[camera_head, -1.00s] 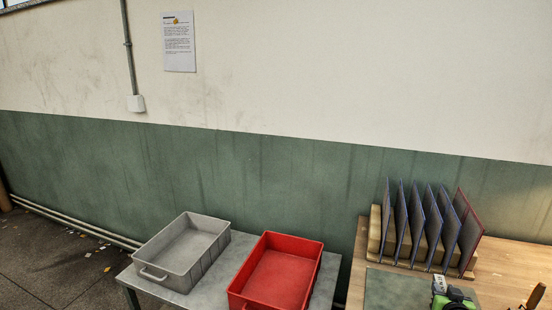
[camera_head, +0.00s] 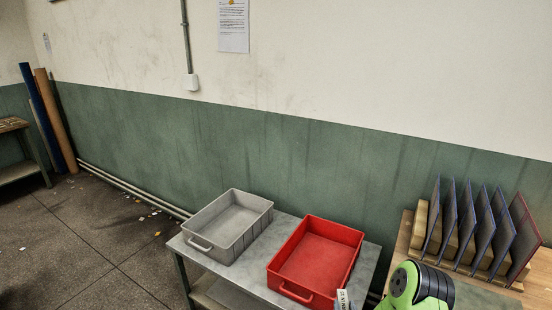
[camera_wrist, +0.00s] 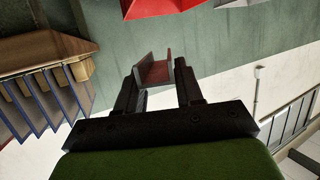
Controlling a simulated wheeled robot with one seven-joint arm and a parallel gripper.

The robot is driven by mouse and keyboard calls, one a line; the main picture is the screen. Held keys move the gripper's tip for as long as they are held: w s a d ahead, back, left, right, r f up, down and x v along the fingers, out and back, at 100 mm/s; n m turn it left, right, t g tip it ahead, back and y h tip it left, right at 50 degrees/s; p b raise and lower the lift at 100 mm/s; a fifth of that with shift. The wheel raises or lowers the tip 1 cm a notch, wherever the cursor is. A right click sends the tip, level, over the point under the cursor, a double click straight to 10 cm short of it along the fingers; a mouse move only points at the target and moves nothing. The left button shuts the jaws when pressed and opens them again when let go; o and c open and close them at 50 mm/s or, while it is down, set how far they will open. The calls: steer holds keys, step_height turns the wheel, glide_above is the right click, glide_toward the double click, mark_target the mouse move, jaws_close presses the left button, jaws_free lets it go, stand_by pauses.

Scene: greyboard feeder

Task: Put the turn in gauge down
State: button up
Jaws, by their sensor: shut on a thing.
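My gripper (camera_wrist: 156,84) shows in the wrist view with its two dark fingers apart and closed on a small piece, which I take to be the turn in gauge (camera_wrist: 143,70). The piece looks like a bent grey plate with a dark reddish face, and its lower part is hidden between the fingers. It is held in the air, clear of any surface that I can see. In the head view my green arm is at the bottom right, and my gripper is below the frame or hidden.
A red tray (camera_head: 284,256) and a grey tray (camera_head: 205,249) stand on a metal table (camera_head: 284,220). To the right, a wooden rack (camera_head: 423,217) holds several upright boards (camera_head: 466,225) on a bench. The left floor is open, with scattered scraps.

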steer(key=s+a+r+n+y, duration=0.1)
steer(key=s+a+r, duration=0.1)
steer(key=s+a, duration=0.2)
steer(key=shift+s+a+r+y, duration=0.25)
steer(key=shift+s+a+y, duration=0.05)
steer(key=shift+s+a, duration=0.15)
steer(key=shift+d, duration=0.1)
